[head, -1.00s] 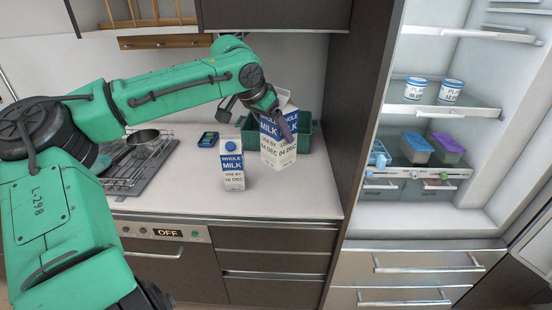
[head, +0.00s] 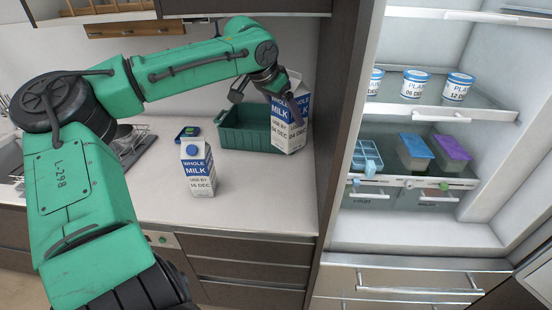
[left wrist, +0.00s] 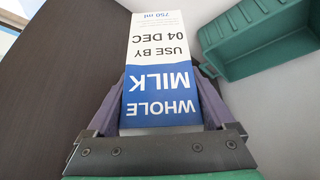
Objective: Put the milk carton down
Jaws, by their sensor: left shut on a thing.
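My left gripper (head: 272,92) is shut on a white and blue milk carton (head: 296,135) marked 04 DEC. The gripper hides part of its upper half. The carton is upright or nearly so at the counter's right end, beside the dark tall panel. I cannot tell whether its base touches the counter. In the left wrist view the carton (left wrist: 158,55) sits between the two fingers (left wrist: 160,108). A second milk carton (head: 198,170), with a blue cap and marked 16 DEC, stands upright on the counter further left and nearer. My right gripper is out of view.
A green crate (head: 248,140) stands left of the held carton. A small blue device (head: 187,133) lies on the counter (head: 255,195), whose front middle is clear. An open fridge with shelves (head: 440,115) of tubs and boxes is at the right.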

